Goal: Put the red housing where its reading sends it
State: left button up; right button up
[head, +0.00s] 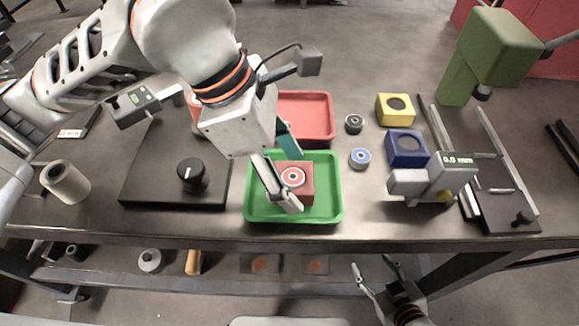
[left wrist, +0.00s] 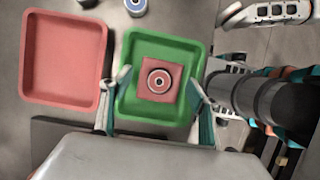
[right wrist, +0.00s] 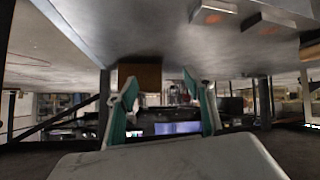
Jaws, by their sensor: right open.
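The red housing (head: 306,172) is a red block with a round bearing set in its top. It rests inside the green tray (head: 335,205), and also shows there in the left wrist view (left wrist: 147,91). My left gripper (head: 291,180) is over the green tray with its fingers on either side of the housing. In the left wrist view the fingers (left wrist: 160,88) stand wide, with gaps between them and the block. The gauge (head: 445,180) on the right displays 0.0 mm. My right gripper (head: 374,268) is open and empty, low in front of the table edge.
A red tray (head: 312,105) lies behind the green one. A yellow housing (head: 396,108), a blue housing (head: 407,148) and two loose bearings (head: 360,158) (head: 354,123) are to the right. A dark plate with a black knob (head: 192,176) is left. A green machine (head: 490,60) stands back right.

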pick_arm(q)
jog(key=shift+r, duration=0.15)
jog(key=p+v, duration=0.1)
jog(key=v, duration=1.1)
